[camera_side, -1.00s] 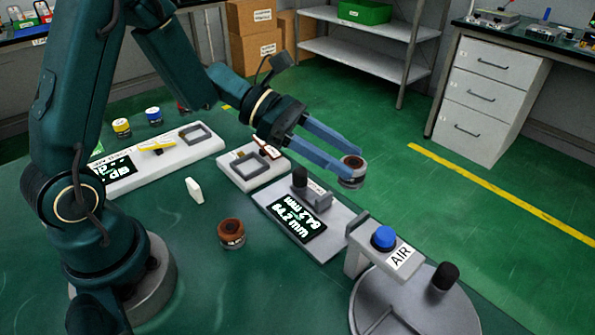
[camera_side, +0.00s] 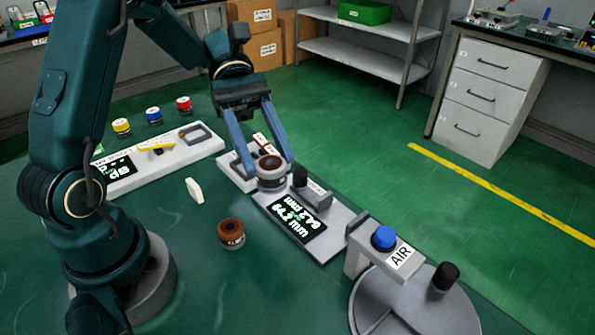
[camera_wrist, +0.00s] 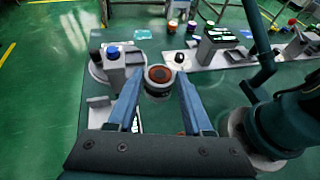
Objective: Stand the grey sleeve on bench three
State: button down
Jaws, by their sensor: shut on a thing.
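My gripper (camera_side: 268,170) is shut on a short grey cylindrical sleeve (camera_side: 271,182) with a dark rim and a reddish-brown top. In the side view the sleeve appears upright, in front of the small white fixture (camera_side: 228,168) and near the back corner of the grey plate (camera_side: 335,215) with a lit display. Whether it touches anything beneath is unclear. The wrist view shows the sleeve (camera_wrist: 158,90) between my fingertips. A similar brown-topped piece (camera_side: 231,238) stands on the green table. No readable label tells me which fixture is bench three.
A long white fixture (camera_side: 150,163) with a display lies at the back left. Yellow (camera_side: 121,127), blue (camera_side: 154,116) and red (camera_side: 184,104) capped pieces stand behind it. A white block (camera_side: 195,190) and an AIR button stand (camera_side: 400,257) are nearby.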

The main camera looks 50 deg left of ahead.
jog(key=s+a+f, duration=0.4)
jog(key=s+a, duration=0.1)
jog(key=a, duration=0.2)
jog(key=shift+m, duration=0.3)
jog(key=d+f, duration=0.2)
jog(key=d, duration=0.1)
jog(key=d+f, duration=0.2)
jog(key=d, duration=0.2)
jog(key=d+f, duration=0.2)
jog(key=d, duration=0.2)
jog(key=shift+w+f, duration=0.25)
jog(key=shift+w, duration=0.05)
jog(key=shift+f, duration=2)
jog(key=shift+c, duration=1.5)
grip_release()
jog(key=shift+f, duration=0.1)
